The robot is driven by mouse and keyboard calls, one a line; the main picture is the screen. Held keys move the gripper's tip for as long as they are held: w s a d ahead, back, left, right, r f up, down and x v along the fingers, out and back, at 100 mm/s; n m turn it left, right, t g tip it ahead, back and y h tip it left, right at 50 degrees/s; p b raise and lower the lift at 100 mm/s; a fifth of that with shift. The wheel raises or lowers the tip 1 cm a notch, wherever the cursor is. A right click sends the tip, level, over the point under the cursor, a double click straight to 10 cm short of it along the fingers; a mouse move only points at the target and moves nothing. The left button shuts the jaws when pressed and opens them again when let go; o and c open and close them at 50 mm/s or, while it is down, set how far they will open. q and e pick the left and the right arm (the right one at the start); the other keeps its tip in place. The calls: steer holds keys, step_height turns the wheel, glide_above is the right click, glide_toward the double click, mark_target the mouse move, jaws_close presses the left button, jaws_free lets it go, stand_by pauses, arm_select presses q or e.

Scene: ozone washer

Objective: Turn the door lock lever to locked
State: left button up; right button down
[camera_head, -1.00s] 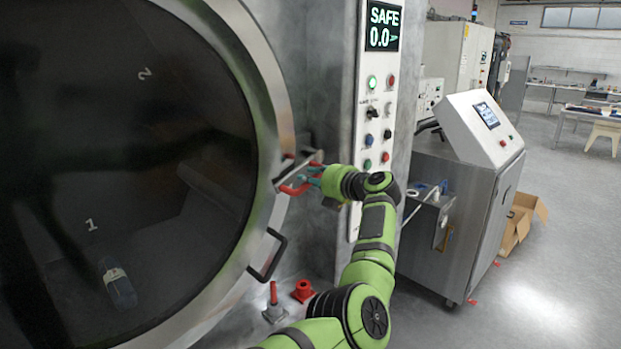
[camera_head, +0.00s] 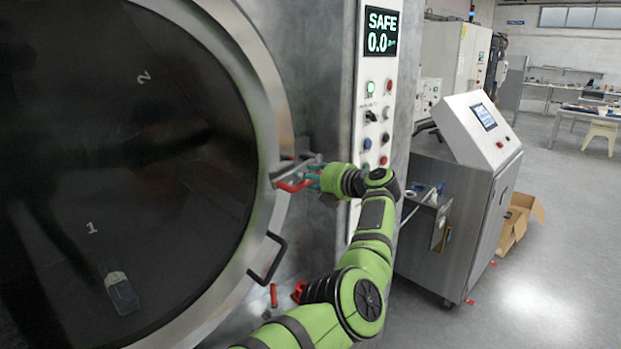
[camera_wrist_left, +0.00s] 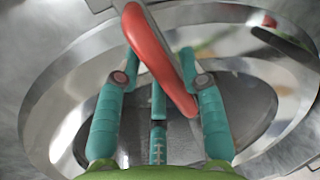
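The red door lock lever (camera_head: 293,186) is at the right rim of the large round door, on a metal latch bracket (camera_head: 292,172). My left gripper (camera_head: 313,178) reaches it from the right. In the left wrist view the red lever (camera_wrist_left: 158,62) slants from upper left to lower right between the teal fingers of the left gripper (camera_wrist_left: 159,57). The fingers are parted, with narrow gaps beside the lever; contact is unclear. The lever's lower end overlaps the right finger's inner edge. My right gripper is not in view.
A black door handle (camera_head: 267,258) sits below the lever. The control panel (camera_head: 375,120) with buttons and a SAFE display (camera_head: 381,32) rises behind my arm. Red fittings (camera_head: 299,291) are low beside the arm. A metal cabinet (camera_head: 462,200) stands right, with open floor beyond.

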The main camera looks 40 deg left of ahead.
arm_select(q)
steer(key=shift+d, duration=0.1)
steer(key=v, duration=1.1)
steer(key=shift+d, duration=0.4)
